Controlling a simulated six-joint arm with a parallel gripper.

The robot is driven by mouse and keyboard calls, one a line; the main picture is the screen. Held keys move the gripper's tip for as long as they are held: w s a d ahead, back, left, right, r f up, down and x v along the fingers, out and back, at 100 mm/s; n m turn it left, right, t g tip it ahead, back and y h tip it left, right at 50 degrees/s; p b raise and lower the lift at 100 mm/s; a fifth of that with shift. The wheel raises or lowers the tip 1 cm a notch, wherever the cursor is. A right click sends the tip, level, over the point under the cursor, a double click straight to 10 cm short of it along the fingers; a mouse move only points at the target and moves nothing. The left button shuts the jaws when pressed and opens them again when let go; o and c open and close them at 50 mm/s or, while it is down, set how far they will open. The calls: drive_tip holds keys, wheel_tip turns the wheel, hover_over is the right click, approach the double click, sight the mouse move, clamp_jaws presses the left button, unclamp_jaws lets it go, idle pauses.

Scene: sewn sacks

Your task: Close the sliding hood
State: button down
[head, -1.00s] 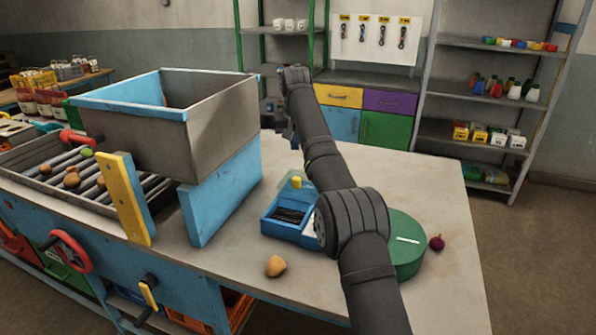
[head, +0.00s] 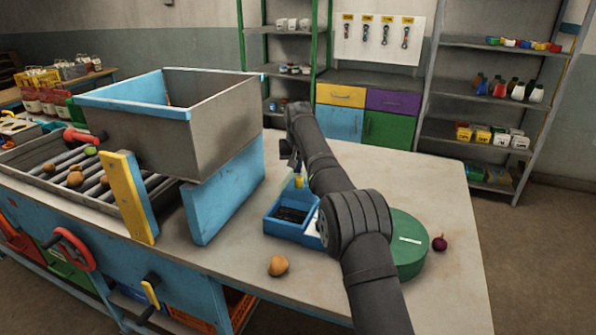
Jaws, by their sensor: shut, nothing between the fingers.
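No part is clearly recognisable as the sliding hood. A grey hopper with a blue rim (head: 188,113) stands over a roller conveyor at the left, held by a blue upright panel (head: 225,200). A yellow-faced panel (head: 124,192) stands in front of it. A small blue open box (head: 283,228) with dark contents sits on the table, partly hidden by my arm. A small yellow piece (head: 299,181) shows just behind it. My gripper (head: 289,160) is small and dark in the head view, shut and empty, above the table behind the blue box.
A round green container (head: 408,244) stands right of my arm, with a dark red onion (head: 439,243) beside it. A brown potato-like item (head: 278,266) lies near the front edge. The table's right side (head: 420,180) is clear. Shelves (head: 490,100) stand behind.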

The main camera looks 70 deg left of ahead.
drive_tip(key=shift+s+d, duration=0.2)
drive_tip(key=shift+d, duration=0.4)
drive_tip(key=shift+s+d, duration=0.2)
drive_tip(key=shift+d, duration=0.4)
drive_tip(key=s+d, duration=0.8)
drive_tip(key=shift+s+f, duration=0.15)
drive_tip(key=shift+d+f, duration=0.1)
drive_tip(key=w+a, duration=0.2)
drive_tip(key=a, duration=0.2)
drive_tip(key=v, duration=1)
drive_tip(key=shift+s+r, duration=0.25)
